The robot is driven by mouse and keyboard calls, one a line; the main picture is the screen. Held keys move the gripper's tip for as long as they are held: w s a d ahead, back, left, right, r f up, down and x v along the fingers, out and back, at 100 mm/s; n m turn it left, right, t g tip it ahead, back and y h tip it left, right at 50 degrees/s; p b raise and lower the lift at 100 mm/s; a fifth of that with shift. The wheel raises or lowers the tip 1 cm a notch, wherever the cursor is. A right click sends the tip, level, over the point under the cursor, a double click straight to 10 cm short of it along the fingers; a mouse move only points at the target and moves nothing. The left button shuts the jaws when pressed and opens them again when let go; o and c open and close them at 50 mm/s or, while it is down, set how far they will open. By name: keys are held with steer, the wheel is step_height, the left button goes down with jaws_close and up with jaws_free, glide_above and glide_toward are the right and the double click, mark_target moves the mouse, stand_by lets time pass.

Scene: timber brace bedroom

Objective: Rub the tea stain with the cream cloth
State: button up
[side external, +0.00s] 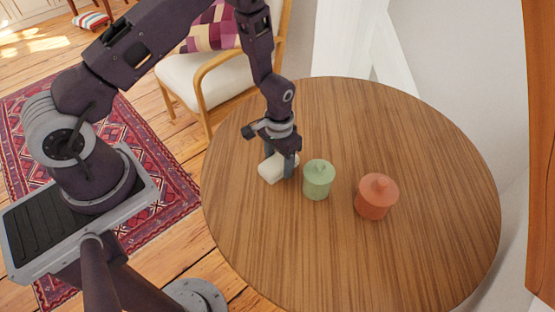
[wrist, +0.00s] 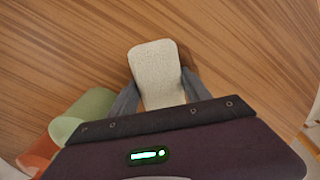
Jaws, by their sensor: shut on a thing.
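The cream cloth (side external: 271,169) is a pale, thick, rounded pad at the left part of the round wooden table. My gripper (side external: 281,168) points down and is shut on it. In the wrist view, the cloth (wrist: 157,72) sits between the two grey fingers of my gripper (wrist: 160,95). It appears to rest on the tabletop. A darker brown patch (wrist: 186,56) shows just beside the cloth's right edge in the wrist view. It may be the tea stain or a shadow; I cannot tell. Any part under the cloth is hidden.
A green lidded jar (side external: 318,181) stands close to the right of my gripper, and a terracotta lidded jar (side external: 376,198) stands farther right. The rest of the round table (side external: 400,125) is clear. A chair (side external: 190,80) with a cushion stands behind the table's left edge.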

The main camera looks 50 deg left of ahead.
mark_target(264, 156)
steer(key=shift+a, duration=1.95)
steer(key=shift+a+r, duration=0.2)
steer(key=shift+a, duration=1.1)
step_height(264, 156, up, 8)
steer(key=shift+f, duration=0.1)
steer(key=w+a+r, duration=0.2)
steer(key=w+a, duration=0.8)
steer(key=w, duration=0.2)
steer(key=f, duration=0.6)
steer(key=w+f, duration=0.1)
steer(key=f, duration=0.3)
steer(key=shift+a, duration=0.1)
